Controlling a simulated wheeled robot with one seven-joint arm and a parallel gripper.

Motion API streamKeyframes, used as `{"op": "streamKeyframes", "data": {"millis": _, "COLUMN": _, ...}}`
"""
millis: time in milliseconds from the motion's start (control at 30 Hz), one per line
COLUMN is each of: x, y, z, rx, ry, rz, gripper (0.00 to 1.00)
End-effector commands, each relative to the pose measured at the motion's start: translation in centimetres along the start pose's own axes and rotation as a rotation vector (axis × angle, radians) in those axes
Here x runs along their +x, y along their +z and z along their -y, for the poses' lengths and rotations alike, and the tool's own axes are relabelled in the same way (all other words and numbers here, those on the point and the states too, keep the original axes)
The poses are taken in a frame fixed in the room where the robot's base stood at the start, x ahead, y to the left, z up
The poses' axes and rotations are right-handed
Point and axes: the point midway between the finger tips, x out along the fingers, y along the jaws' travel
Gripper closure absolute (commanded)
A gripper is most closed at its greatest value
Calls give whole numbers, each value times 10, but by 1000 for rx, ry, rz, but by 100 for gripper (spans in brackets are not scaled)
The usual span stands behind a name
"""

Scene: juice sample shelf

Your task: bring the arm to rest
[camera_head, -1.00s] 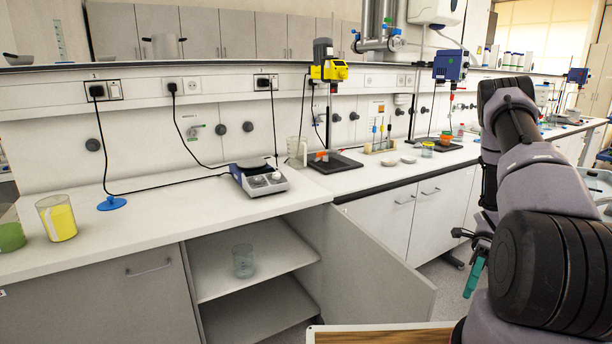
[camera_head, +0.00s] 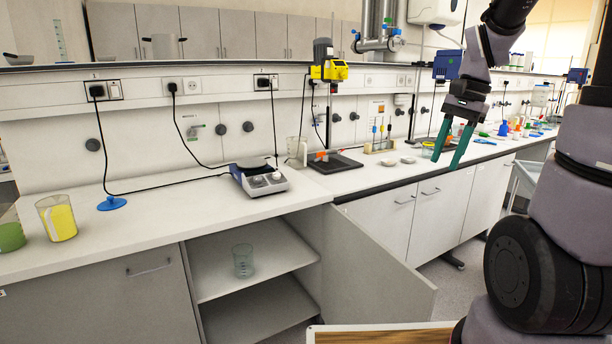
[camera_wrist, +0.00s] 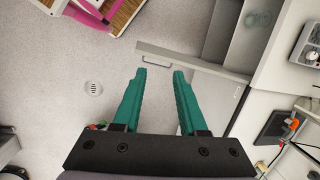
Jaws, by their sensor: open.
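My gripper (camera_head: 453,147) has two green fingers that stand apart with nothing between them. In the head view it hangs pointing down at the right, in front of the far part of the worktop. In the wrist view my gripper (camera_wrist: 158,72) is over the grey floor, and its fingers are apart and empty. My arm rises at the right of the head view and bends over at the top, where the frame cuts it off.
An open cabinet door (camera_head: 375,270) juts out from the worktop (camera_head: 165,212). A clear beaker (camera_head: 243,261) stands on the cabinet shelf. A beaker of yellow juice (camera_head: 58,218) and one of green (camera_head: 11,230) stand at the left. A hotplate (camera_head: 260,179) is mid-worktop.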

Motion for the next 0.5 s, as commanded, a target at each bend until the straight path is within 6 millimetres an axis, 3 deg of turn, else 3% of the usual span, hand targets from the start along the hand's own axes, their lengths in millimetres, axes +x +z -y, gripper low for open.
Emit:
{"op": "streamKeyframes", "data": {"millis": 200, "x": -46, "y": 54, "z": -5, "rx": -277, "ry": -161, "rz": -201, "gripper": 58}}
{"op": "streamKeyframes", "data": {"millis": 500, "x": -80, "y": 106, "z": -22, "rx": -563, "ry": -313, "rz": -443, "gripper": 58}}
